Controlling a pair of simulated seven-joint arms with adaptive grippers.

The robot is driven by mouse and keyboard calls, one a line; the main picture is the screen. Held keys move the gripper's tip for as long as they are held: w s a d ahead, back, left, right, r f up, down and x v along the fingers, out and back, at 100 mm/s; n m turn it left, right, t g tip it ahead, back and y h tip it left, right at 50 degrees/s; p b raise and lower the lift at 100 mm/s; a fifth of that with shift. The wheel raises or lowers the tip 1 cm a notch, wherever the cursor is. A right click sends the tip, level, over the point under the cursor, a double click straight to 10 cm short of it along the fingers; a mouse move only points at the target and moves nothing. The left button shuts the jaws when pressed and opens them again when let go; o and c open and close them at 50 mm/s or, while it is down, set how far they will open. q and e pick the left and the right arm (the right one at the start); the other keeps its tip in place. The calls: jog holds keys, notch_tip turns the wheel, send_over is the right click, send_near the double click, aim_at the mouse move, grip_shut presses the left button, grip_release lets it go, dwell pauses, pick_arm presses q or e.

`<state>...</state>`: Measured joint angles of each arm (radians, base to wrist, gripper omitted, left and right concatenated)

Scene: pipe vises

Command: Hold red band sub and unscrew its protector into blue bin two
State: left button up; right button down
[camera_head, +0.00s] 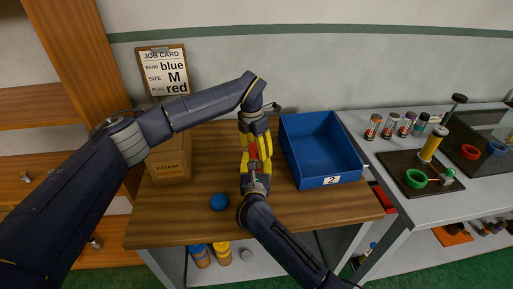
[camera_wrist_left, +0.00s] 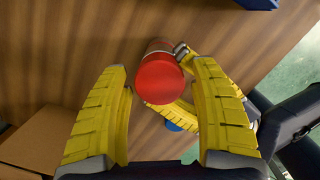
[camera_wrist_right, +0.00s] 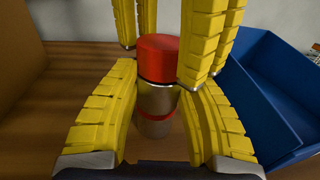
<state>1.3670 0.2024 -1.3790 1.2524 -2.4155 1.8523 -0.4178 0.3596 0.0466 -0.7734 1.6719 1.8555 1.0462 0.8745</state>
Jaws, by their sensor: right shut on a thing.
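The sub (camera_wrist_right: 157,100) is a metal cylinder with a red band and stands upright in the right wrist view. Its red protector (camera_wrist_right: 157,57) caps the top end; it also shows in the left wrist view (camera_wrist_left: 160,79) and small in the head view (camera_head: 253,150). My right gripper (camera_head: 255,168) is shut on the sub's body below the protector. My left gripper (camera_head: 254,138) comes from above, open, with one finger on each side of the protector and gaps showing. Blue bin two (camera_head: 320,150), labelled 2, stands right of the grippers and looks empty.
A blue round cap (camera_head: 219,202) lies near the front. A job card (camera_head: 165,70) hangs on the wall. A grey bench with small jars and a vise (camera_head: 428,160) is at right.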

pick_arm(q)
jog(key=c, duration=1.2)
jog(key=shift+o, duration=0.2)
jog(key=n, duration=0.3)
jog(key=shift+n, duration=0.4)
jog(key=shift+r, duration=0.2)
pick_arm(e)
jog(key=shift+w+d, duration=0.1)
pick_arm(q)
jog(key=shift+r, duration=0.45)
pick_arm(e)
jog(key=shift+f, duration=0.1)
pick_arm(q)
jog(key=shift+r, duration=0.35)
jog(key=shift+r, duration=0.25)
jog(key=shift+r, duration=1.9)
